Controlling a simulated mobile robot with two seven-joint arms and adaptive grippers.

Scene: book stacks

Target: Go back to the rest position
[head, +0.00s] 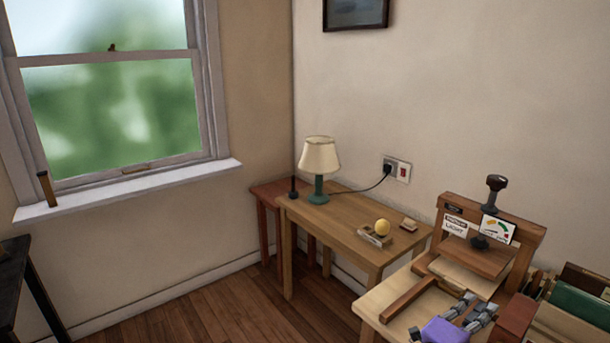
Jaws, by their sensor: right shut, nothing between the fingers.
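My right gripper (480,304) is at the bottom right of the head view, with grey fingers and a purple body. It is shut with nothing in it. It is over the pale worktop (386,296), in front of a wooden press (487,258) with a dark knob on top. Whether it touches the worktop or the press cannot be told. My left gripper is out of view.
Books (578,302) stand at the right edge, close to my right gripper. A dark table (22,275) is at far left. The floor (235,315) between is clear.

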